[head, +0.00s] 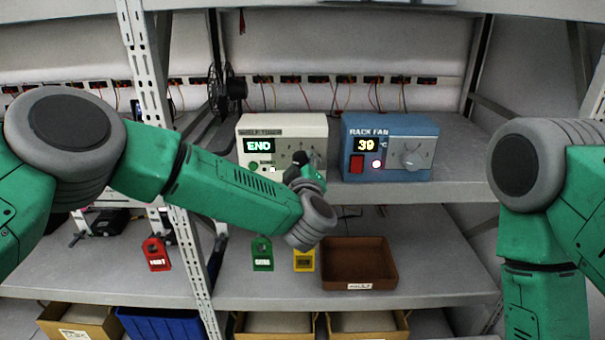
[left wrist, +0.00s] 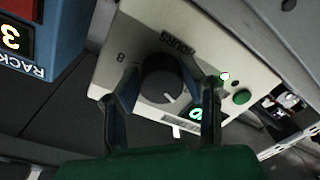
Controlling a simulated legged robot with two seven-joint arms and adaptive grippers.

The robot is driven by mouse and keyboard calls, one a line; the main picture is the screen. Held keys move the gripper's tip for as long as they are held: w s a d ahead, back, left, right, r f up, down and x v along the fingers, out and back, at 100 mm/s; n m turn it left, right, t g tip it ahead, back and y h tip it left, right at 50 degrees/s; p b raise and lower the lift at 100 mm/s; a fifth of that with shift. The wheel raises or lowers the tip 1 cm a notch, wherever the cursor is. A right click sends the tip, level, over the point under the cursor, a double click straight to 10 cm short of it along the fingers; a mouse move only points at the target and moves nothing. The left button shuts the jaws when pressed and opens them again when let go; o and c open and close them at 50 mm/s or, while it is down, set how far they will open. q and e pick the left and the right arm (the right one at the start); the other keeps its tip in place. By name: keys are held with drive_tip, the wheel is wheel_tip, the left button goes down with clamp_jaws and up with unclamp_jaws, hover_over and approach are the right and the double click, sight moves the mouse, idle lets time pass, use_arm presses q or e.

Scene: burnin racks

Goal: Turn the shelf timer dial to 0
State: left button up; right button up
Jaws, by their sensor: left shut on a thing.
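The shelf timer is a cream box (head: 258,123) on the upper shelf in the head view. Its display (head: 258,145) reads END. My left gripper (head: 303,168) is at the right part of its front panel and hides the dial there. In the left wrist view the round black dial (left wrist: 160,80) sits between the two fingers of my left gripper (left wrist: 170,82), which are shut on it. The dial's white pointer mark faces the bottom of that view, slightly right. The word HOURS and an 8 show beside it. My right gripper is out of view.
A blue rack fan box (head: 385,128) with a display of 39, a red switch and a grey knob stands right of the timer. A black fan (head: 226,92) stands behind left. Below are a brown tray (head: 358,262) and red, green and yellow tags. A perforated post (head: 147,70) rises left.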

use_arm(q)
drive_tip(key=shift+s+f+n+b, duration=0.1)
drive_tip(key=shift+f+n+b, duration=0.1)
drive_tip(key=shift+n+b, duration=0.75)
drive_tip(key=shift+d+n, duration=0.1)
drive_tip(key=shift+n, duration=0.25)
drive_tip(key=o, duration=1.2)
drive_tip(key=shift+r, duration=0.1)
drive_tip(key=shift+c, duration=0.2)
drive_tip(key=shift+s, duration=0.1)
drive_tip(key=s, duration=1.1)
drive_tip(key=shift+s+d, duration=0.2)
drive_tip(key=shift+s, duration=0.1)
